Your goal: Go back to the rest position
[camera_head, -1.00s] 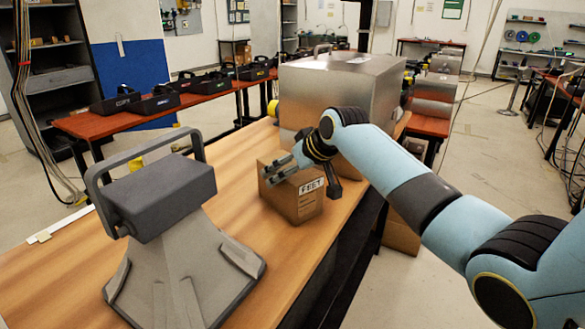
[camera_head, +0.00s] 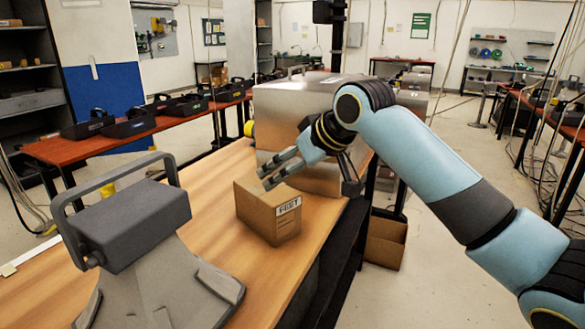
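My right arm comes in from the right. Its gripper (camera_head: 266,178) is above the top of a small brown cardboard box (camera_head: 260,213) on the wooden table. Its two grey fingers show a gap between them and hold nothing. Whether the fingertips touch the box is hard to tell. The box stands upright with a white label on its right side. My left gripper and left arm are not in view.
A grey device with a handle (camera_head: 130,225) stands at the left on the wooden table (camera_head: 205,180). A large metal box (camera_head: 285,105) stands behind the cardboard box. Another carton (camera_head: 386,240) is on the floor beyond the table's right edge. Open floor lies at the right.

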